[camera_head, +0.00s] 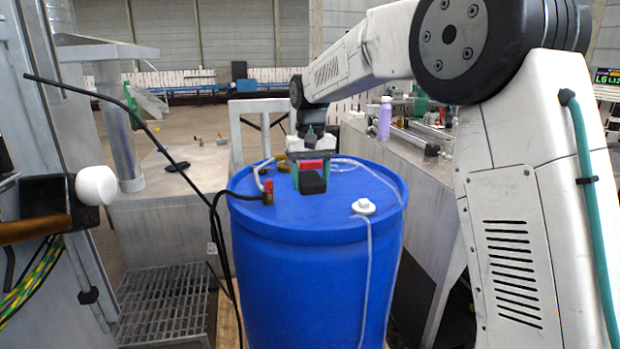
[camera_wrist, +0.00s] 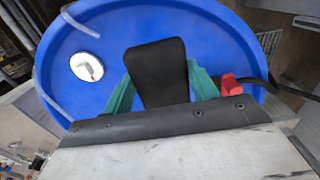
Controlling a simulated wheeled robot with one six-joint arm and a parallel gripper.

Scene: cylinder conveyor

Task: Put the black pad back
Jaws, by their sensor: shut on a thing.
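The black pad (camera_head: 313,183) is held between the green fingers of my gripper (camera_head: 309,178), above the top of a blue barrel (camera_head: 300,222). In the wrist view the pad (camera_wrist: 158,70) sticks out beyond the fingers of my gripper (camera_wrist: 160,88), with one finger against each side. The blue barrel top (camera_wrist: 200,25) fills the space behind it. I cannot tell how large the gap between pad and barrel top is.
A white cap (camera_head: 364,206) with a clear hose sits on the barrel's right front. A red-handled valve (camera_head: 268,187) with a black hose is at the left. A grey workbench (camera_head: 425,180) with a purple bottle (camera_head: 385,118) stands to the right.

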